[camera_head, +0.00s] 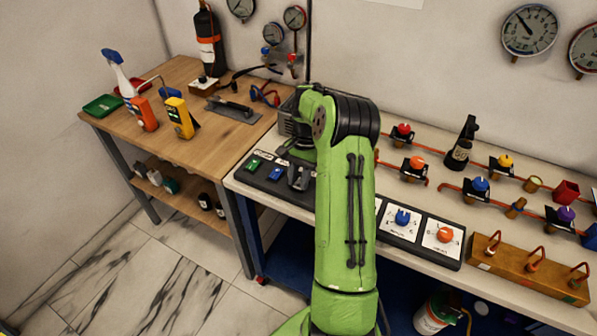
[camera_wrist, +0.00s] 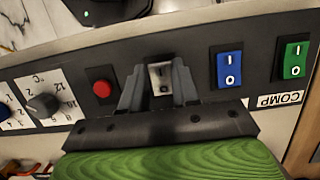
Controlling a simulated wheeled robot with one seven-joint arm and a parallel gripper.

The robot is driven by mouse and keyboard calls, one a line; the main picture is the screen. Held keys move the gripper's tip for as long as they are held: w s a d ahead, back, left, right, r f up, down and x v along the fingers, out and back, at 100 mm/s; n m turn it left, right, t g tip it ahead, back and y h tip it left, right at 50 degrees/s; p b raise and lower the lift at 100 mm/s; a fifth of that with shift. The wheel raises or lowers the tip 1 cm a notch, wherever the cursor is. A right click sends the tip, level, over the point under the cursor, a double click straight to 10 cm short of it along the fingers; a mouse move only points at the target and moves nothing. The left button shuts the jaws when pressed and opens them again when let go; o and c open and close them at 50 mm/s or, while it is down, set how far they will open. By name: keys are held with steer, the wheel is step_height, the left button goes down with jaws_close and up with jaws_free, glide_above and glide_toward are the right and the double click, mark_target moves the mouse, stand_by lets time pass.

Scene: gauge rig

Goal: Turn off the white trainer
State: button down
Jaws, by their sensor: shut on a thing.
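The white rocker switch (camera_wrist: 160,76), marked I and O, is set in a dark panel (camera_wrist: 205,90). It lies between the two fingers of my gripper (camera_wrist: 159,88), one finger on each side of it. My gripper is shut on this switch. In the head view my gripper (camera_head: 299,178) is down at the panel, right of the blue switch, and it hides the white switch. Which way the white rocker is tipped is hard to tell.
Beside it are a blue switch (camera_wrist: 229,69), a green switch (camera_wrist: 294,60), a red button (camera_wrist: 102,88) and a black dial (camera_wrist: 42,105). Valves with coloured knobs stand on the bench to the right. A wooden table (camera_head: 150,75) stands to the left.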

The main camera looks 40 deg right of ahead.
steer(key=c, duration=0.8)
jaws_free()
steer(key=shift+c, duration=0.2)
steer(key=p+v, duration=0.5)
steer(key=v, duration=1)
steer(key=shift+r, duration=0.4)
